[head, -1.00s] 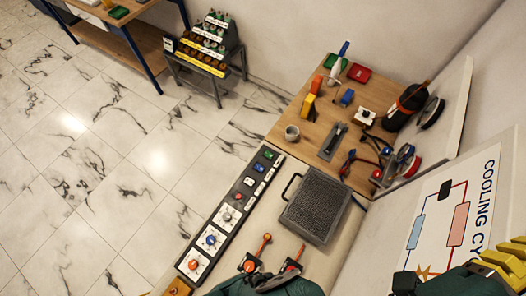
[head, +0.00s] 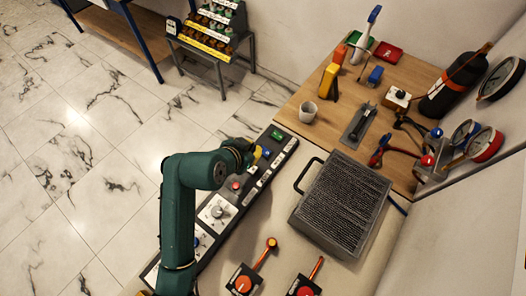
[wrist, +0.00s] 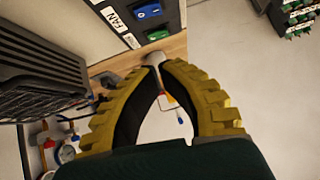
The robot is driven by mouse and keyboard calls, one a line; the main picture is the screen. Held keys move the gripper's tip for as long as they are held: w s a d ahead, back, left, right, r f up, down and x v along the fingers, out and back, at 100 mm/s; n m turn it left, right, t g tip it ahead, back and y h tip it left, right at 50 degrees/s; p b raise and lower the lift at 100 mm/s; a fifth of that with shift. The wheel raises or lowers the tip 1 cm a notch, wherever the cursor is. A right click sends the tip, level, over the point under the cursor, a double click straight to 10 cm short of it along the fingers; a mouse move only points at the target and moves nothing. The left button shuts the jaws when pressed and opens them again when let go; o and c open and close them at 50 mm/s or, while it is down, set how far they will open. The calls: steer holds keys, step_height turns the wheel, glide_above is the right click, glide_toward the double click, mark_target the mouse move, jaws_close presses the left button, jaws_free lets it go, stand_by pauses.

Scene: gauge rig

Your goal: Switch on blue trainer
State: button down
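The control panel (head: 226,205) is a long dark strip with switches and knobs along the bench edge. Its blue rocker switch (head: 267,153) is near the far end, beside a green rocker switch (head: 277,135). In the wrist view the blue rocker (wrist: 148,10) shows at the top, beside a label reading FAN (wrist: 117,20), with the green rocker (wrist: 157,34) below it. My gripper (head: 257,154) is over the panel close to the blue switch; contact cannot be made out.
A grey finned box (head: 343,205) with a handle stands right of the panel. Open floor lies to the left.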

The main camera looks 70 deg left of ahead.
steer(key=shift+r, duration=0.15)
steer(key=b, duration=0.2)
glide_above(268, 144)
steer(key=s+d, duration=0.3)
steer(key=f, duration=0.7)
steer(key=shift+w+f, duration=0.1)
steer(key=shift+w, duration=0.1)
steer(key=f, duration=0.3)
steer(key=shift+s+a+f+b, duration=0.2)
steer(key=shift+f+b, duration=0.05)
steer(key=shift+b, duration=0.15)
steer(key=shift+a+f, duration=0.1)
steer(key=shift+f, duration=0.05)
